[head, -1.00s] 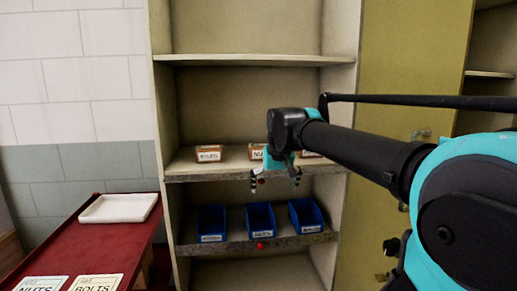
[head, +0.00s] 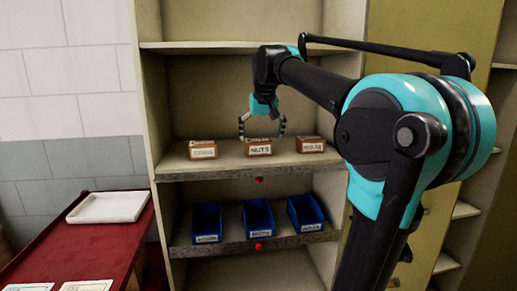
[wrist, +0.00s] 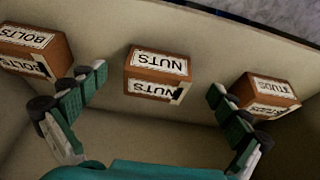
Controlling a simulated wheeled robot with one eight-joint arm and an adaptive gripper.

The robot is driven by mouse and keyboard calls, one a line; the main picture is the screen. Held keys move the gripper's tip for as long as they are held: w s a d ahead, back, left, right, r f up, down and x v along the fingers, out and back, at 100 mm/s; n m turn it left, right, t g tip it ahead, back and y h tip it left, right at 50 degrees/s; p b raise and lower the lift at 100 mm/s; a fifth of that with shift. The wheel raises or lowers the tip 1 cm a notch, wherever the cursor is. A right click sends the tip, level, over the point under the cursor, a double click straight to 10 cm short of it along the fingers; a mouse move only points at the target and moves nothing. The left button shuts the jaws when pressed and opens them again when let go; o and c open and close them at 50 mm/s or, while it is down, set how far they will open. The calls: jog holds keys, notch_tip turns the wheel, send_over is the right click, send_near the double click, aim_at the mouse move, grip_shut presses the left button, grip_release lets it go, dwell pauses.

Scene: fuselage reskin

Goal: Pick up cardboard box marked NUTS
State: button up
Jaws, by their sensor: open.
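The cardboard box marked NUTS (head: 259,147) sits on the middle shelf, between two similar boxes. In the wrist view the NUTS box (wrist: 158,74) lies centred beyond and between the fingertips, its labels upside down. My gripper (head: 262,132) hangs over the shelf, just above and behind the NUTS box in the head view. In the wrist view my gripper (wrist: 158,83) has its fingers spread wide, with nothing between the pads. The fingers look apart from the NUTS box.
A box marked BOLTS (wrist: 38,50) lies to the left and one marked STUDS (wrist: 268,96) to the right, both close to the fingers. Blue bins (head: 258,219) stand on the shelf below. A white tray (head: 108,207) lies on the red table (head: 105,250).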

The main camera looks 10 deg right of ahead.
aim_at(259, 141)
jog(key=shift+w, duration=1.6)
jog(key=shift+x, duration=2.55)
jog(key=c, duration=1.5)
jog(key=shift+c, duration=0.2)
